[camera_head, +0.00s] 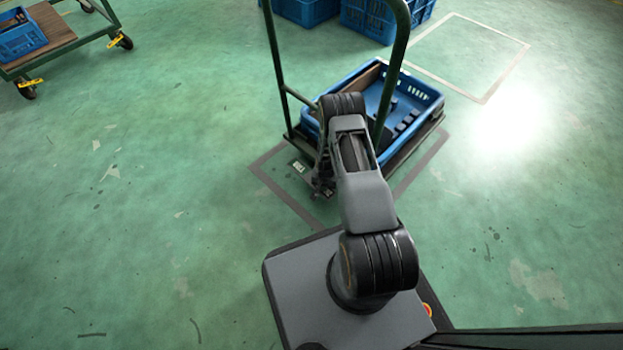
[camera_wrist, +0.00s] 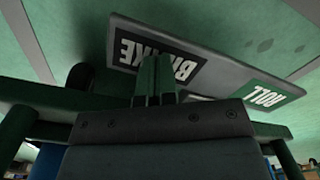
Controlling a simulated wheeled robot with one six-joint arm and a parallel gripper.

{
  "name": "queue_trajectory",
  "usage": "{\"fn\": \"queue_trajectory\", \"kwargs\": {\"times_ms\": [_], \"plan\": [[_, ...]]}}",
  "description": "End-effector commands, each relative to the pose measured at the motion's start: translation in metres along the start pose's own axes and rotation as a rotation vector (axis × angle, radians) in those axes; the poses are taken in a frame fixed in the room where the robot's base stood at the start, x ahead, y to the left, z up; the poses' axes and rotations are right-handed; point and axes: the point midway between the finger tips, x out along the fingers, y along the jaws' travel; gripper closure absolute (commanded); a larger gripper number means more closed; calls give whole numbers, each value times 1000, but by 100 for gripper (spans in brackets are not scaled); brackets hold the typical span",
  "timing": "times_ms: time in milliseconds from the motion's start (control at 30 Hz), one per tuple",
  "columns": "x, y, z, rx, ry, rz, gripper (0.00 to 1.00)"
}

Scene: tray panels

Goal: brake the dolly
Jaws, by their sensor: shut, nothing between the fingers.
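The dolly (camera_head: 277,65) has a tall green push handle and stands inside a dark floor outline in the head view, carrying a blue crate. In the wrist view a grey brake bar (camera_wrist: 222,62) runs across its near end, seen upside down. One end has a black BRAKE label (camera_wrist: 160,58), the other a green ROLL label (camera_wrist: 271,95). My gripper (camera_wrist: 153,72) is shut and empty, its fingertips over the BRAKE label; I cannot tell whether they touch it. In the head view my gripper (camera_head: 322,190) is low at the dolly's near edge, mostly behind my arm.
The blue crate (camera_head: 433,98) holds dark parts. Another cart (camera_head: 62,40) with yellow wheel tabs and a blue box stands at upper left. More blue crates (camera_head: 380,22) stand behind the dolly. An empty pale floor outline (camera_head: 468,60) lies at upper right. The floor to the left is clear.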

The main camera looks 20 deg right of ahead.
Motion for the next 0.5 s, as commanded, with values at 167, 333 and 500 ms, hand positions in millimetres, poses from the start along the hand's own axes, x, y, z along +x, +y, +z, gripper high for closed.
{"fn": "queue_trajectory", "kwargs": {"times_ms": [167, 333, 500], "plan": [[1, 0, 0, 0, 0, 0, 100], [-3, 0, 0, 0, 0, 0, 100], [-15, 0, -1, 0, 1, 0, 100]]}}
